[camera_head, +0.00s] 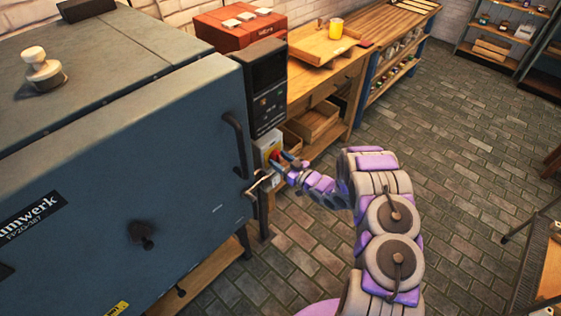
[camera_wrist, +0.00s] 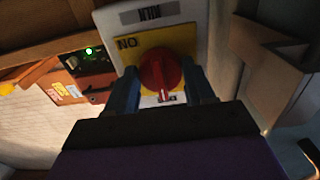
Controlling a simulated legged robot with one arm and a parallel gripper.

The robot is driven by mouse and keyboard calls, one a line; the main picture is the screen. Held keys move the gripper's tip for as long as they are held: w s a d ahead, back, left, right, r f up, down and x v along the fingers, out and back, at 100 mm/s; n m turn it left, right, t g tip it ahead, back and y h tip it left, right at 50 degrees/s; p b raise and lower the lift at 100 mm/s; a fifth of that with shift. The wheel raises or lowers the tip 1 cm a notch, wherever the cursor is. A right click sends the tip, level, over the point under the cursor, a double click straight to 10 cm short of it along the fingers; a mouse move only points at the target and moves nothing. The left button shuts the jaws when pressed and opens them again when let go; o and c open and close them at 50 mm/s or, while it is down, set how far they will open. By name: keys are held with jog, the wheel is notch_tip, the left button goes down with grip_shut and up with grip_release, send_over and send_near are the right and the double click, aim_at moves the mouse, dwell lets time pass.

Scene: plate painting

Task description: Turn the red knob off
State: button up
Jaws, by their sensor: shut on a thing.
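The red knob (camera_wrist: 160,74) sits on a yellow plate (camera_wrist: 127,48) on a light grey switch box (camera_wrist: 180,14) in the wrist view. My gripper (camera_wrist: 162,84) has one finger on each side of the knob and is shut on it. A red and white label shows just below the knob. In the head view, the switch box (camera_head: 264,148) is beside the large blue-grey kiln (camera_head: 130,190), and my gripper (camera_head: 277,168) reaches it from the right. The knob is mostly hidden by my gripper there.
A dark control panel (camera_head: 268,92) is above the switch box. The kiln's door handle (camera_head: 238,140) is close on the left. The brick floor (camera_head: 450,130) to the right is clear.

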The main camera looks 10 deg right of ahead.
dwell(0.4)
jog(key=o, duration=1)
jog(key=shift+w+r, duration=0.1)
jog(key=shift+o, duration=0.2)
jog(key=p+v, duration=0.2)
jog(key=v, duration=1.5)
jog(key=shift+d, duration=0.15)
